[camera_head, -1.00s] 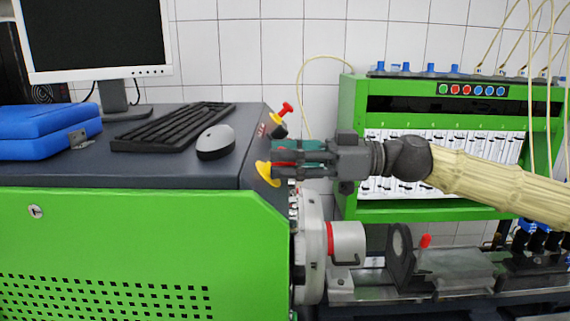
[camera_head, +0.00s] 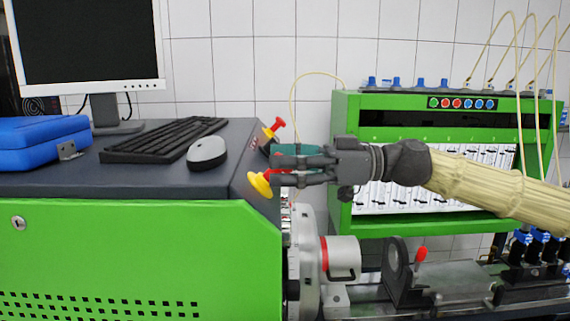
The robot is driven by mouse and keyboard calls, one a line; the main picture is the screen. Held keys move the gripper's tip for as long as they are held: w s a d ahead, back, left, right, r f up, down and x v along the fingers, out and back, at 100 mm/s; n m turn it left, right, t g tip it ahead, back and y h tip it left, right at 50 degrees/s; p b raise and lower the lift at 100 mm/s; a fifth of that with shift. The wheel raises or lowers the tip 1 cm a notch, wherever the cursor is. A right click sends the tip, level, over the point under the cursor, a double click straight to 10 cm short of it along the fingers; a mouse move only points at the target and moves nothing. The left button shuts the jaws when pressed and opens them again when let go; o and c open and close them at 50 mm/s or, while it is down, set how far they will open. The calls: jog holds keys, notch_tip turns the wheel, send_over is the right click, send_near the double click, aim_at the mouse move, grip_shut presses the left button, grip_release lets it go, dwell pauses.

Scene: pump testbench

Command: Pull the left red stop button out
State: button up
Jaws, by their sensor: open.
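Two red stop buttons on yellow bases sit on the slanted right end of the dark bench top. The near button (camera_head: 268,175) has its yellow base (camera_head: 260,184) facing right, and part of its red head shows beside my fingers. The far button (camera_head: 278,123) stands out clearly from its yellow base, higher in the picture. My gripper (camera_head: 276,168) reaches in from the right. It is open, with its fingertips at the near button. The fingers hide part of the red head, so I cannot tell whether they touch it.
A mouse (camera_head: 207,153), keyboard (camera_head: 163,139), monitor (camera_head: 88,45) and blue case (camera_head: 40,143) stand on the bench top to the left. A green rack (camera_head: 345,130) stands behind my arm. Below is a round machine chuck (camera_head: 306,250). Free air lies above my gripper.

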jog(key=d, duration=1.2)
jog(key=shift+d+f, duration=0.1)
jog(key=shift+d, duration=0.05)
